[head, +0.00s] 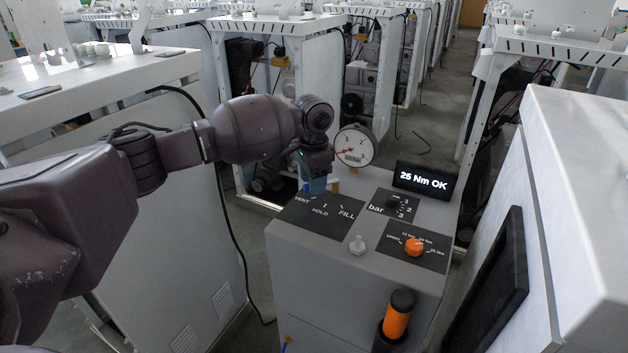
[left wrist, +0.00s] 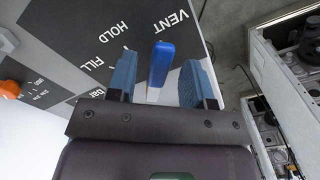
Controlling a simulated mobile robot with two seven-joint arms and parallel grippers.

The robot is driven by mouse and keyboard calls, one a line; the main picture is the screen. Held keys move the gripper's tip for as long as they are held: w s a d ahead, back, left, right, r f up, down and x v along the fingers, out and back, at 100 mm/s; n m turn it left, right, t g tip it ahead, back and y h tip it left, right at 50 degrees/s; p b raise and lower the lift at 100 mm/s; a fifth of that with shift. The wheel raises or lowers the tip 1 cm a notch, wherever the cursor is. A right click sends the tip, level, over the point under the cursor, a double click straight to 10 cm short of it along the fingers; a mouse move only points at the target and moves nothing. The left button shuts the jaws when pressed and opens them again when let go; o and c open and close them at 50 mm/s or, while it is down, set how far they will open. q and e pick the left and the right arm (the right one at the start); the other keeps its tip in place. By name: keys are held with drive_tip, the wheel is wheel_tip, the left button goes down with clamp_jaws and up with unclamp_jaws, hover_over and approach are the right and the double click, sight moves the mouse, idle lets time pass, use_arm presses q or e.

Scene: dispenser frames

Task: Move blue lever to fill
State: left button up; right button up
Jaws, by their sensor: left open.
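The blue lever (left wrist: 161,66) shows in the left wrist view on the dark panel marked VENT, HOLD and FILL. Its far end is nearest the VENT label (left wrist: 171,22); the FILL label (left wrist: 105,60) is further left. My left gripper (head: 317,186) is over the back of this panel (head: 322,214) in the head view and hides the lever there. In the left wrist view its two blue-grey fingers are apart, one on each side of the lever, with a visible gap on both sides. My right gripper is not in view.
A round gauge (head: 354,146) stands just right of my left gripper. A black knob (head: 394,201), an orange knob (head: 414,246) and a display reading "25 Nm OK" (head: 424,180) are further right. An orange-handled tool (head: 397,315) stands at the front. White frames surround the console.

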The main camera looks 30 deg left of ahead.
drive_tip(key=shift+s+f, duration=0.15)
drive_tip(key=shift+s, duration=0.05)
use_arm(q)
clamp_jaws()
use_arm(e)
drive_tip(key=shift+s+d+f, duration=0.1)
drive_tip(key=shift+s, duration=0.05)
